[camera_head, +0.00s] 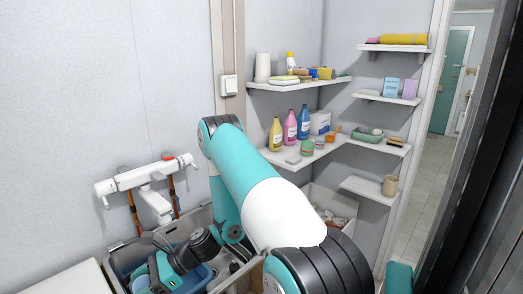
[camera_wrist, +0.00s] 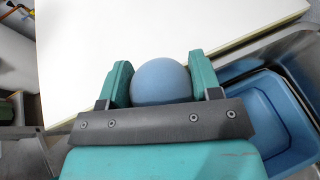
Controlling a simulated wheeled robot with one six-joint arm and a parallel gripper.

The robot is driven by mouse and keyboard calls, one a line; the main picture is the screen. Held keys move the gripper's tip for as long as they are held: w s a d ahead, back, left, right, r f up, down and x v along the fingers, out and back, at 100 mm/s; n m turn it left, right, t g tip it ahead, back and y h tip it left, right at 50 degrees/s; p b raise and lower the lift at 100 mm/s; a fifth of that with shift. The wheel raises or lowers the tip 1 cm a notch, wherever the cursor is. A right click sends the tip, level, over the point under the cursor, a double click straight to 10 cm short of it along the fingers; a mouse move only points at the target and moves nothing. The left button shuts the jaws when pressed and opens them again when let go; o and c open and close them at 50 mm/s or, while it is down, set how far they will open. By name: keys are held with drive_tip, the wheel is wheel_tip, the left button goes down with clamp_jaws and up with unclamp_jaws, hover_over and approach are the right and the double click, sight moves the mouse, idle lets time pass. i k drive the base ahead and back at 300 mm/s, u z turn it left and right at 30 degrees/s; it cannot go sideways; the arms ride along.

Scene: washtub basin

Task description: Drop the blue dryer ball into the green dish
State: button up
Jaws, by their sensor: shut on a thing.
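The blue dryer ball (camera_wrist: 162,80) sits between the two teal fingers of my gripper (camera_wrist: 161,73) in the wrist view, with both fingers against its sides. In the head view my gripper (camera_head: 160,272) is low at the left, over the grey washtub, and the arm hides part of that area. The dish does not show in the wrist view.
The grey washtub (camera_head: 117,262) holds a blue basin (camera_wrist: 262,118). A white surface (camera_wrist: 75,60) lies beside it. A white tap (camera_head: 140,180) is on the left wall. Corner shelves (camera_head: 300,85) carry bottles and small items. A brush (camera_head: 396,141) lies right of the dish.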

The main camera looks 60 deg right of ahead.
sight(372, 143)
drive_tip(key=z, duration=0.4)
drive_tip(key=k, duration=0.45)
drive_tip(key=z, duration=1.2)
drive_tip(key=i, duration=1.2)
drive_tip(key=z, duration=0.75)
